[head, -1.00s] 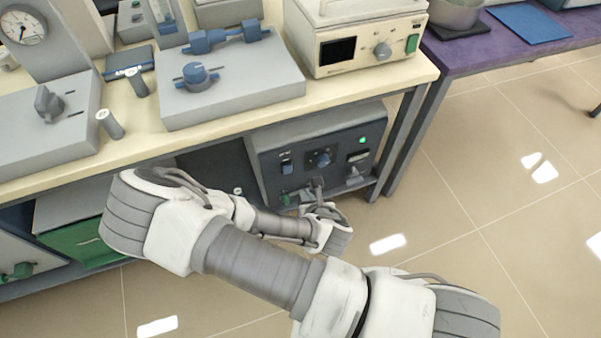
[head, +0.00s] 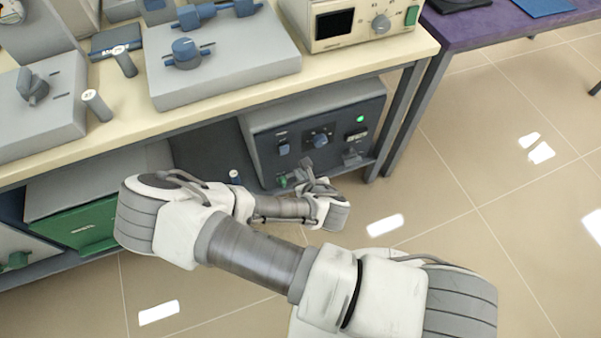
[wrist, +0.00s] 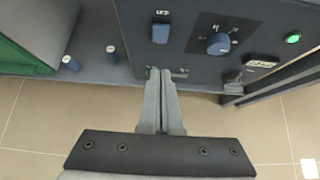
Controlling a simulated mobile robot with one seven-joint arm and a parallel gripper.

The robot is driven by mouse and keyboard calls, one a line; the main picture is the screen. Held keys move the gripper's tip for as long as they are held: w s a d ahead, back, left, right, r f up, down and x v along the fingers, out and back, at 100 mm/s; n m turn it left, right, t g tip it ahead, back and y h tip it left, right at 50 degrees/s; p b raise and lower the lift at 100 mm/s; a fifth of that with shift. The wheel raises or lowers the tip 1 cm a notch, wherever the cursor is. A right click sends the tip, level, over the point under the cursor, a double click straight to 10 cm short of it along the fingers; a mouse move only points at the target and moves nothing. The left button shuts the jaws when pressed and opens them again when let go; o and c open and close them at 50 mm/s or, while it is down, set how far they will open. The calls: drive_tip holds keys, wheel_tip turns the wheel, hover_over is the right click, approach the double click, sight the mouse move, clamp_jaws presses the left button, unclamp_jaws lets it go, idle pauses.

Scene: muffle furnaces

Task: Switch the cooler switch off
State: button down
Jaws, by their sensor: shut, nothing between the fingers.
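The dark-fronted unit (head: 310,125) stands on the low shelf under the bench. A blue rocker switch (head: 282,142) is at the left of its panel; in the wrist view the switch (wrist: 160,33) sits under a small label too small to read. Right of it are a round blue knob (wrist: 218,44) and a lit green lamp (wrist: 292,38). A grey lever (wrist: 232,77) is below a pale label. My gripper (wrist: 160,72) is shut and empty, its tips at the panel's lower edge, below the blue switch and apart from it. Whether the tips touch the panel is unclear.
The bench top (head: 190,115) overhangs the unit. A dark bench leg (head: 408,115) is close on the right. The tiled floor (head: 480,190) to the right is clear.

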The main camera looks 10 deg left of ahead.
sight(285, 151)
drive_tip(key=x, duration=0.3)
drive_tip(key=r+b+x, duration=0.1)
drive_tip(key=x, duration=0.1)
drive_tip(key=w+b+x, duration=0.1)
drive_tip(key=x, duration=0.2)
drive_tip(key=shift+w+a+r, duration=0.1)
drive_tip(key=shift+w+a, duration=0.2)
drive_tip(key=shift+a, duration=0.1)
drive_tip(key=shift+w+a+r+b, duration=0.15)
drive_tip(key=shift+w+a+b, duration=0.05)
drive_tip(key=shift+w+b, duration=0.15)
drive_tip(key=shift+r+p, duration=0.1)
drive_tip(key=shift+p, duration=0.2)
